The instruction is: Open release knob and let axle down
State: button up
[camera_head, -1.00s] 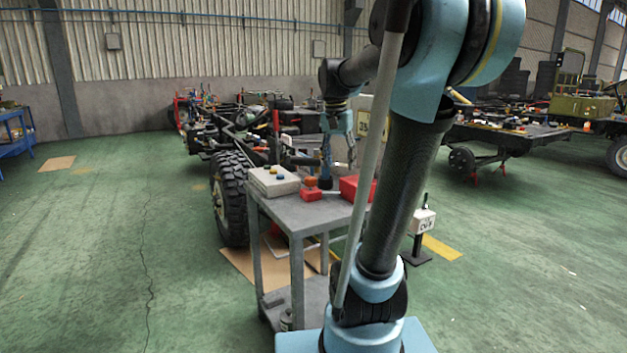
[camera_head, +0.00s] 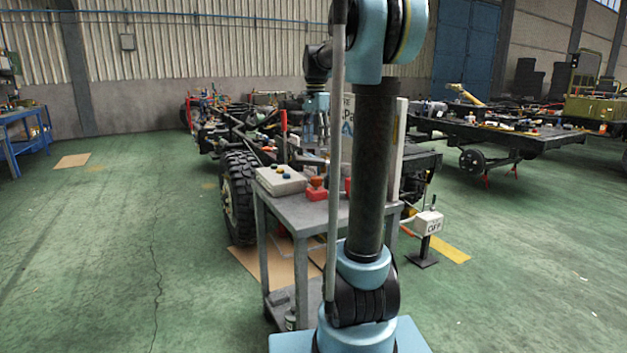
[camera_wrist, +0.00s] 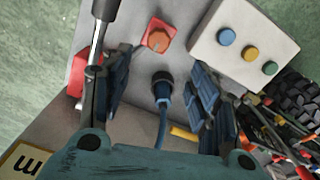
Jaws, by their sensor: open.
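My gripper (camera_wrist: 160,64) is open and points down over the cart top, with its fingers either side of a black knob-like piece with a blue cable (camera_wrist: 162,88). No contact shows. A red box (camera_head: 316,195) with an orange-red knob (camera_head: 317,182) stands on the cart; the knob also shows in the wrist view (camera_wrist: 157,39), beyond the fingertips. The vehicle chassis (camera_head: 225,125) with a large black tyre (camera_head: 240,195) stands behind the cart. I cannot make out the axle clearly.
A grey cart (camera_head: 300,215) carries a pale box with coloured buttons (camera_head: 280,180). A red piece with a metal rod (camera_wrist: 78,72) lies near my left finger.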

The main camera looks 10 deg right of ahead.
aim_at(315, 177)
notch_tip(315, 177, down, 15)
jog(key=shift+f, duration=0.1)
dwell(0.4)
jog(key=c, duration=1.1)
